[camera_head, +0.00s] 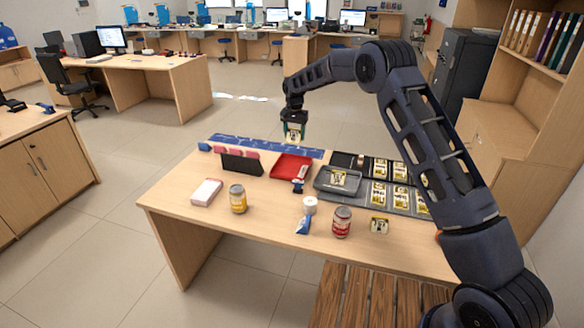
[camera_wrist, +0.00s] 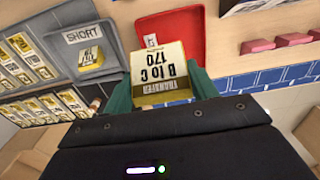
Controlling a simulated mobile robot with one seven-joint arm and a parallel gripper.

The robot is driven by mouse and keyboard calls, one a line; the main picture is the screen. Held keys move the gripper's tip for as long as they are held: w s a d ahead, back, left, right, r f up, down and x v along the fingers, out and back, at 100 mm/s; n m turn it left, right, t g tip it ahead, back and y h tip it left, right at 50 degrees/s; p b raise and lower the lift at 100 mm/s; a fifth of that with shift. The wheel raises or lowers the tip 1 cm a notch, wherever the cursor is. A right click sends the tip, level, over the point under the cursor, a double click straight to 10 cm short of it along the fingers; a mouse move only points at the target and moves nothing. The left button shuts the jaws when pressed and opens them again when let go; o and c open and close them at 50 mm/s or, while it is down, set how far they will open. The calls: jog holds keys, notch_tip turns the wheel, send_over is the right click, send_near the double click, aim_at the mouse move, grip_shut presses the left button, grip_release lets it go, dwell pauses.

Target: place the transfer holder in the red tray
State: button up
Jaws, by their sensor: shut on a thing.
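The transfer holder (camera_wrist: 160,72), a white and yellow card block reading "TRANSFER B to C 170", is between the green fingers of my gripper (camera_wrist: 162,90). In the head view my gripper (camera_head: 294,126) is shut on the holder (camera_head: 293,134) and holds it above the far edge of the counter. The red tray (camera_head: 288,168) lies on the counter below and nearer. In the wrist view the red tray (camera_wrist: 184,22) shows behind the holder, which hides part of it. A small white label shows on the tray.
A grey tray (camera_head: 322,183) marked "SHORT" holds a similar block, right of the red tray. A black rack (camera_head: 409,202) with several blocks lies further right. A dark upright board (camera_head: 241,165) stands left. A yellow jar (camera_head: 238,199) and red can (camera_head: 341,222) stand nearer.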

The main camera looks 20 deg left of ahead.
aim_at(294, 176)
notch_tip(294, 176, down, 20)
jog(key=shift+r, duration=0.15)
dwell(0.5)
jog(key=o, duration=0.7)
